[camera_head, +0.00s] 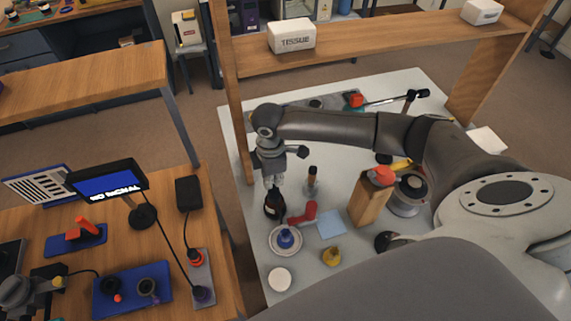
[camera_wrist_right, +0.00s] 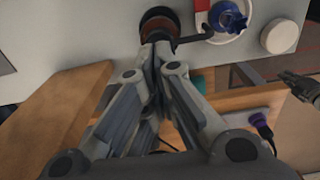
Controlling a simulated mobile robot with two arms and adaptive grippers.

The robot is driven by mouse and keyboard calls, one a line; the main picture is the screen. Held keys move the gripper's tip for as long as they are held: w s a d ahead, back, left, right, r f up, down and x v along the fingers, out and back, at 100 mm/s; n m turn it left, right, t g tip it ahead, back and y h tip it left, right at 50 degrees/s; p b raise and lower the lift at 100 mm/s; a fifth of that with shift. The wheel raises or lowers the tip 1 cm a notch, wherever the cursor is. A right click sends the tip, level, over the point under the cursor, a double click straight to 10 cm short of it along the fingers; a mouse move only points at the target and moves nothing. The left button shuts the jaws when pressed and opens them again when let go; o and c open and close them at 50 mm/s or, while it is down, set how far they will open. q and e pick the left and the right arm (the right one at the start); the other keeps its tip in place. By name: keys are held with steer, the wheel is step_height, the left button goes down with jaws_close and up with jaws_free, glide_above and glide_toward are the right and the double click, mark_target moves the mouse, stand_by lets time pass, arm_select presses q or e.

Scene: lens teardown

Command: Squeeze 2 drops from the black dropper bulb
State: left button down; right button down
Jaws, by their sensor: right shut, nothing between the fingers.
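A dark bottle (camera_head: 272,208) stands on the light table, just below my right gripper (camera_head: 271,184) in the head view. A dark gripper-like shape (camera_wrist_right: 301,88) at the wrist view's right edge may be my left gripper, too small to judge.
Close by are a red-handled tool (camera_head: 309,211), a white dish (camera_head: 272,242) with a blue piece (camera_head: 286,238), a small brown-topped bottle (camera_head: 312,177) and a blue pad (camera_head: 330,224). A wooden block (camera_head: 364,205) stands farther right. The shelf post (camera_head: 231,100) rises left of my arm.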

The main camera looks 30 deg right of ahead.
mark_target(274, 189)
steer(key=shift+f, duration=0.15)
steer(key=shift+f+b, duration=0.55)
steer(key=shift+f, duration=0.9)
steer(key=shift+r, duration=0.1)
steer(key=shift+r+p, duration=1.5)
steer(key=shift+p, duration=0.6)
steer(key=shift+r, duration=0.1)
